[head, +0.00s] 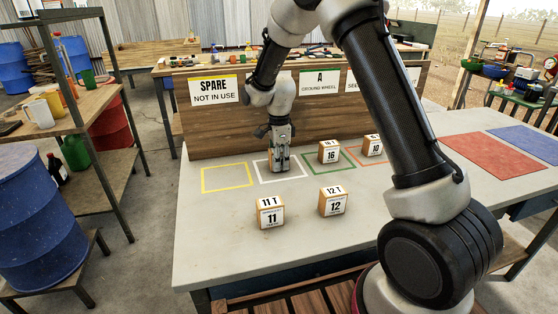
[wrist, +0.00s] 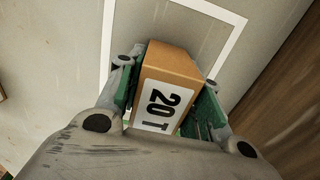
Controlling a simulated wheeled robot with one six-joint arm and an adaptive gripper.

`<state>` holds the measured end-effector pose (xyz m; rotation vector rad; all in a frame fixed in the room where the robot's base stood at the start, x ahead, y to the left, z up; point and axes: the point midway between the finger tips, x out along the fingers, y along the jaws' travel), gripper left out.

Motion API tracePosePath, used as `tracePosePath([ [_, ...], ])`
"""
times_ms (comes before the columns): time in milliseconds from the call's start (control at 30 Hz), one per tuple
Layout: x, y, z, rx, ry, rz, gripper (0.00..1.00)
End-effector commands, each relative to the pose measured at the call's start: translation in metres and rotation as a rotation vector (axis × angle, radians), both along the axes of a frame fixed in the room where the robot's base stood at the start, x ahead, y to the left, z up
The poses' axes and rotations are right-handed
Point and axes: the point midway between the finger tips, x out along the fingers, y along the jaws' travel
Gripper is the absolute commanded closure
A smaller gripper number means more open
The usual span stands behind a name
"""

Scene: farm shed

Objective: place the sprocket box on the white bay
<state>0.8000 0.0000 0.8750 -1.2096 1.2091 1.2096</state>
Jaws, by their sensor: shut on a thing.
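My gripper (head: 280,160) points down over the white bay (head: 257,173), a white outline on the bench. It is shut on an orange-brown box with a white label reading 20 T (wrist: 168,105). In the wrist view the box sits between both green-padded fingers, and the white outline (wrist: 231,50) shows around and beyond it. In the head view my gripper mostly hides the box. I cannot tell whether the box touches the bench or is slightly above it.
A box marked 16 (head: 329,153) stands at the green bay (head: 345,158), right of my gripper. A box marked 10 (head: 373,147) is farther right. Boxes 11 (head: 270,214) and 12 (head: 333,203) stand nearer the front. The yellow bay (head: 205,182) is empty. A wooden backboard (head: 225,140) stands behind.

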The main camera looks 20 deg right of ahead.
Motion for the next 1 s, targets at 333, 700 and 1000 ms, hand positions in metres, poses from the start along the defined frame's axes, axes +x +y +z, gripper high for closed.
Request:
tracePosePath([
  [333, 0.000, 0.000, -0.002, 0.000, 0.000, 0.000, 0.50],
  [700, 0.000, 0.000, -0.001, 0.000, -0.001, 0.000, 0.43],
  [1000, 0.001, 0.000, 0.048, 0.001, -0.005, 0.000, 0.43],
])
